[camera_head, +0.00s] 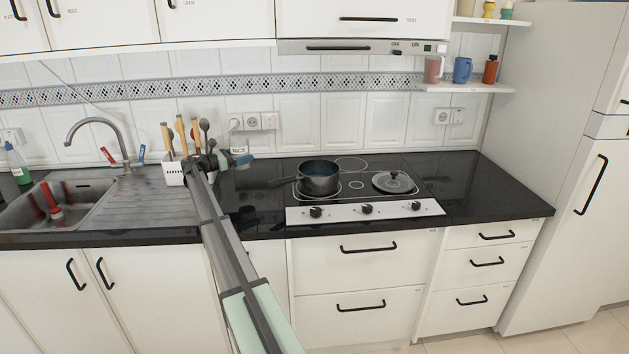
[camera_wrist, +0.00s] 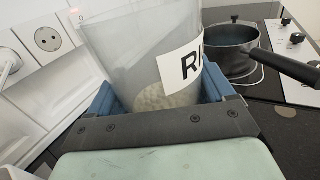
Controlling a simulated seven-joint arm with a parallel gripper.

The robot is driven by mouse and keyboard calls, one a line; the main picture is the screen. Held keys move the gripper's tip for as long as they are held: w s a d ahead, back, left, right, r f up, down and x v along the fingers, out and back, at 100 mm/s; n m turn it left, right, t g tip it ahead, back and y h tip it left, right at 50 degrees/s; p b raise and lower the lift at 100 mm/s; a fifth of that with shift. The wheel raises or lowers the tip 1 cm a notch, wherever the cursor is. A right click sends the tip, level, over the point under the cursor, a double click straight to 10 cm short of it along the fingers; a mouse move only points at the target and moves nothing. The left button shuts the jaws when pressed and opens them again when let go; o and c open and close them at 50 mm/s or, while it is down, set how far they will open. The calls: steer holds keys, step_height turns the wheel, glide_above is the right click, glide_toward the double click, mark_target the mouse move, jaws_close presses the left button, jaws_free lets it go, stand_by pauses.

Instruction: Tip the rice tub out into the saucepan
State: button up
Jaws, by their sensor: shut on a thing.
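The rice tub (camera_head: 239,146) is a clear container with a white label, towards the back of the counter left of the hob. The wrist view shows the tub (camera_wrist: 135,45) large, with pale rice low inside and part of the label. My gripper (camera_head: 236,160) is shut on the tub, its blue fingers (camera_wrist: 160,95) on either side of it. The tub looks about upright; I cannot tell whether its base touches the counter. The dark saucepan (camera_head: 319,183) stands uncovered on the hob's left side, its handle pointing left. The saucepan (camera_wrist: 229,62) also shows in the wrist view, behind the tub.
A lid (camera_head: 394,182) lies on the hob (camera_head: 366,209), right of the saucepan. A white utensil holder (camera_head: 172,174) stands left of my gripper, beside the sink (camera_head: 62,207). The counter right of the hob (camera_head: 480,185) is clear. The extractor hood (camera_head: 360,47) hangs above.

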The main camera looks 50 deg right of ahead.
steer(key=shift+d, duration=0.1)
steer(key=s+d+r+n+t, duration=0.1)
steer(key=s+d, duration=0.7)
steer(key=s, duration=0.3)
steer(key=s+d+r, duration=0.1)
steer(key=s+d, duration=0.7)
steer(key=s, duration=0.3)
steer(key=w+a+n+t+y, duration=0.1)
steer(key=w+a+n+t, duration=0.3)
steer(key=w+n+t, duration=0.4)
steer(key=w+t, duration=0.2)
steer(key=t, duration=0.2)
steer(key=shift+w+a+r+t, duration=0.15)
steer(key=shift+w+r+t, duration=0.15)
steer(key=shift+r, duration=0.05)
steer(key=shift+s+f, duration=0.1)
steer(key=shift+s+d+f+m+y, duration=0.15)
steer(key=shift+s+d+m+y, duration=0.2)
steer(key=shift+m, duration=1.05)
steer(key=shift+s+d+f+m+y, duration=0.1)
steer(key=shift+s+d+f+m, duration=0.3)
steer(key=shift+m, duration=1)
steer(key=shift+s+d+r+m+y, duration=0.1)
steer(key=shift+s+d+m+y, duration=0.3)
steer(key=shift+m, duration=1)
